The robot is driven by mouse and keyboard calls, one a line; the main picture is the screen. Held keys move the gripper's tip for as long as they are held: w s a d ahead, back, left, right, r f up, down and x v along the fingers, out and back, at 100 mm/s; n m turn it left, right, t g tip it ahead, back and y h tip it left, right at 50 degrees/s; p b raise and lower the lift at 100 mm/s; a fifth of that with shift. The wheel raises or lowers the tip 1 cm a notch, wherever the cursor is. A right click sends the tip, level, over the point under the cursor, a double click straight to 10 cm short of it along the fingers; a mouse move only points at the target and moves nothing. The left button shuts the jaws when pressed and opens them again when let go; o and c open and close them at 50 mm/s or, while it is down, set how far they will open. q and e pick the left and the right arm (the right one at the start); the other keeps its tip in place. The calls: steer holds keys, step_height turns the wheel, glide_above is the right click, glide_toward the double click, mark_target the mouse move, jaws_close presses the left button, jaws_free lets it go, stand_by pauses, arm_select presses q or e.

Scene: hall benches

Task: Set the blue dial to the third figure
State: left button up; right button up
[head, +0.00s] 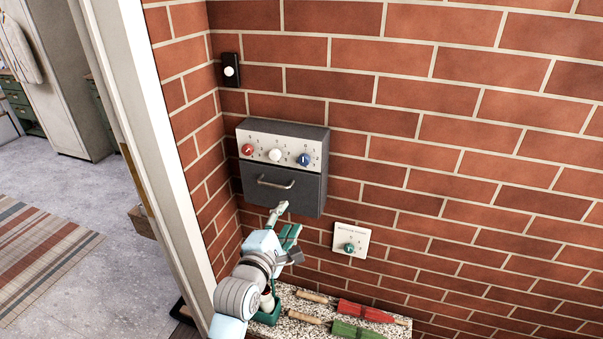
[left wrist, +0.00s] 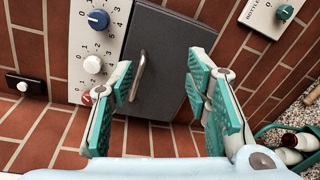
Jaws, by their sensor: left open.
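The blue dial (head: 304,159) is the rightmost of three on the pale strip of a dark grey wall box (head: 300,205). It also shows at the top left of the left wrist view (left wrist: 97,19), with a pale mark towards its left side. I cannot tell which figure the mark meets. A white dial (head: 275,155) and a red dial (head: 247,150) sit beside it. My left gripper (head: 284,222) is open and empty below the box's lower edge. In the left wrist view its green-padded fingers (left wrist: 160,75) frame the box's handle, apart from the blue dial. My right gripper is out of view.
A bar handle (head: 276,182) sticks out below the dials. A white plate with a green dial (head: 350,247) is lower right on the brick wall. A black switch (head: 229,70) is upper left. Red and green tools (head: 365,312) lie on the speckled ledge below.

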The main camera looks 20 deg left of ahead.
arm_select(q)
steer(key=s+r+n+t, duration=0.1)
steer(key=s+r+n, duration=0.2)
steer(key=r+n, duration=0.5)
steer(key=n, duration=0.3)
glide_toward(303, 161)
steer(key=w, duration=0.4)
steer(key=w+b, duration=0.1)
steer(key=w, duration=0.3)
steer(key=shift+w+d+f, duration=0.2)
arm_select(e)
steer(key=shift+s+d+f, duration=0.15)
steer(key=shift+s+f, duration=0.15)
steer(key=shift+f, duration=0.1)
arm_select(q)
jaws_close()
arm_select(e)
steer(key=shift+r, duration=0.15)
